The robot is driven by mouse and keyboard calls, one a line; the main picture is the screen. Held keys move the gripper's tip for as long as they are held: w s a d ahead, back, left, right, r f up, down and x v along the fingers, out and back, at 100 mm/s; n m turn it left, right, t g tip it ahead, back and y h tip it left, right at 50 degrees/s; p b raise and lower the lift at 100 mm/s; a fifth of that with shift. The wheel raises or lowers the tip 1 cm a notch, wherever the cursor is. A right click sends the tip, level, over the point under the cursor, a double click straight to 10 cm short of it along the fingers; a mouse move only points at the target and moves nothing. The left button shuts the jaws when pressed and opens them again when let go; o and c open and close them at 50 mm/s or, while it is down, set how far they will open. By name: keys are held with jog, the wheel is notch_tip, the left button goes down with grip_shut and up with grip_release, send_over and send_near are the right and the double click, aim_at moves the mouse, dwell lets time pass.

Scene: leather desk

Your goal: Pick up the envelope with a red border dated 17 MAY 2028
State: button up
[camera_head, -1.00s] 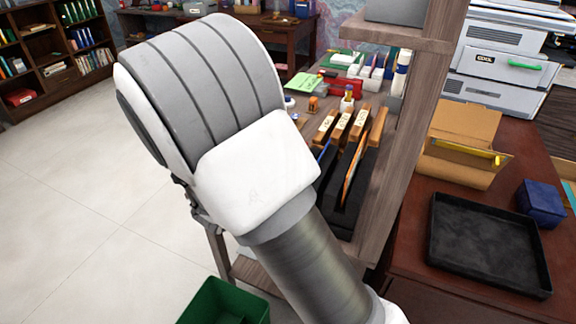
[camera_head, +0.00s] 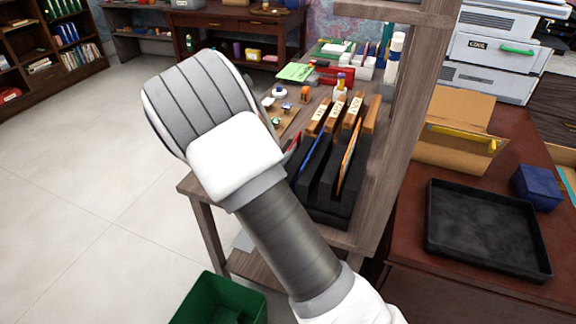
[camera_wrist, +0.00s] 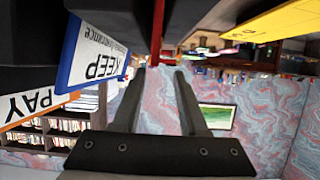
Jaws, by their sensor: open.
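In the head view, a black sorter (camera_head: 325,205) on the wooden desk holds upright flat pieces edge-on. One has a red edge (camera_head: 292,148), one is blue (camera_head: 314,153), one orange (camera_head: 349,160). No date is readable. In the wrist view, a thin red edge (camera_wrist: 158,25) stands above and between my gripper's fingertips (camera_wrist: 160,72), apart from them. A blue-bordered white card reading KEEP (camera_wrist: 95,50) and an orange-bordered one reading PAY (camera_wrist: 35,105) are at left. My gripper is open and empty. My arm hides it in the head view.
Wooden blocks with labels (camera_head: 337,110) stand behind the sorter. A wooden post (camera_head: 412,110) rises to its right. A black tray (camera_head: 490,268) and a cardboard box (camera_head: 452,150) sit on the right-hand desk. A green bin (camera_head: 215,302) is on the floor.

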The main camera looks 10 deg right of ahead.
jog(key=x, duration=0.3)
jog(key=b+x, duration=0.1)
jog(key=x, duration=0.1)
jog(key=shift+s+d+f, duration=0.15)
jog(key=shift+d+f, duration=0.05)
jog(key=shift+d, duration=0.15)
jog(key=shift+c, duration=0.3)
grip_shut()
dwell(0.7)
